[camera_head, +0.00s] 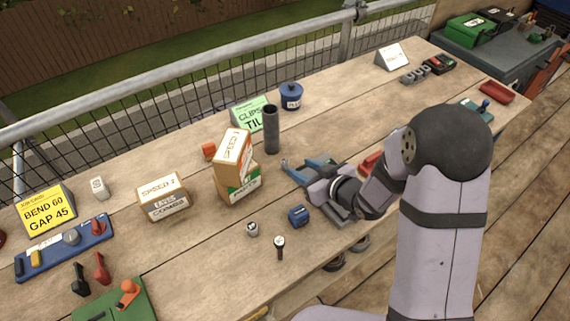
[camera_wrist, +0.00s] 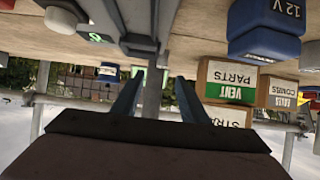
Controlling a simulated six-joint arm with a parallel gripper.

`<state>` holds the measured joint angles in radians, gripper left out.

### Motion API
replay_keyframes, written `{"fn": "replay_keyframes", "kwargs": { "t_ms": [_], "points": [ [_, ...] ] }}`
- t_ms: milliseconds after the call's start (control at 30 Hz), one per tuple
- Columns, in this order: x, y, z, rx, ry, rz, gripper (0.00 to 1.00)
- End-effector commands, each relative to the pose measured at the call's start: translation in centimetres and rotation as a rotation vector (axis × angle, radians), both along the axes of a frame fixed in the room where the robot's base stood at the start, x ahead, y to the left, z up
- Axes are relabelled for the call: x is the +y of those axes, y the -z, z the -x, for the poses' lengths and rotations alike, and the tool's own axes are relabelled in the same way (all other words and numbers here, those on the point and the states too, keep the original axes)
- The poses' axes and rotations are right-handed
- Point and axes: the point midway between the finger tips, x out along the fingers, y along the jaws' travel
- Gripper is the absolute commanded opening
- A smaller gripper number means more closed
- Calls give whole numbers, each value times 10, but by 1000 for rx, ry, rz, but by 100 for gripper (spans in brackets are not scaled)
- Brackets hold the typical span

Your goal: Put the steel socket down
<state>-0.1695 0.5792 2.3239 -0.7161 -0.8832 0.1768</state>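The steel socket (camera_head: 272,130), which I take to be the tall dark grey cylinder, stands upright on the wooden table, in front of the green sign. In the wrist view, which is upside down, its grey column (camera_wrist: 152,96) shows between my two blue fingers. My gripper (camera_head: 302,165) is low over the table, to the right of the socket's foot and nearer the camera. Its fingers are spread, with clear gaps on both sides of the socket in the wrist view (camera_wrist: 157,80). I see no contact between them. A grey block hides part of the column there.
Stacked cartons (camera_head: 236,165) stand left of the socket, and a blue lidded pot (camera_head: 291,97) behind it to the right. A blue 12 V battery (camera_head: 299,215) and a small metal piece (camera_head: 252,229) lie in front. Bare table shows right of the pot.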

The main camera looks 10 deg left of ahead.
Motion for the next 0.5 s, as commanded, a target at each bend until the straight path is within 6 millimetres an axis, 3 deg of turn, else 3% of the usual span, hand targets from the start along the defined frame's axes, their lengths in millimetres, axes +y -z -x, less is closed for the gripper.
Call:
{"fn": "replay_keyframes", "kwargs": {
  "t_ms": [300,500],
  "points": [
    [25,18,-24,2,0,0,40],
    [29,22,-29,1,0,0,40]
  ]
}}
